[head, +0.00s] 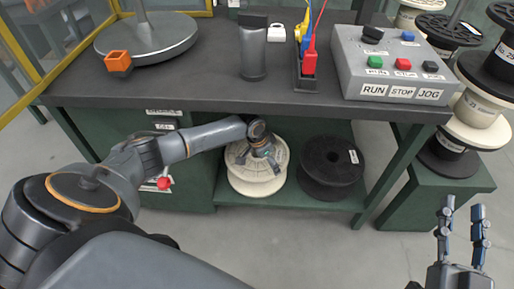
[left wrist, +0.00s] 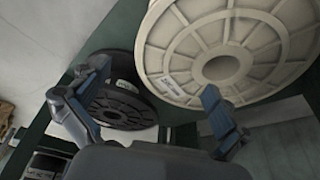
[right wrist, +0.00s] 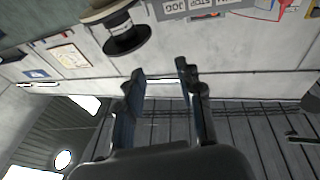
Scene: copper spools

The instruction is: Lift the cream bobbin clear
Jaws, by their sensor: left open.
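The cream bobbin (head: 243,178) lies flat on the lower shelf of the workbench. In the left wrist view the cream bobbin (left wrist: 270,50) fills the upper right, showing its ribbed flange and round centre hole. My left gripper (head: 264,152) is above the bobbin's top in the head view and hides part of it. In the left wrist view my left gripper (left wrist: 148,92) is open, its fingers apart, with the right finger overlapping the bobbin's lower edge; contact cannot be told. My right gripper (head: 463,210) is open and empty at the lower right, away from the bench; it also shows in the right wrist view (right wrist: 160,72).
A black spool (head: 331,167) lies right of the cream bobbin on the lower shelf (head: 288,201). The bench top (head: 205,92) is above both, limiting headroom. A green cabinet (head: 178,165) stands left. Stacked spools (head: 478,105) stand right. The floor in front is clear.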

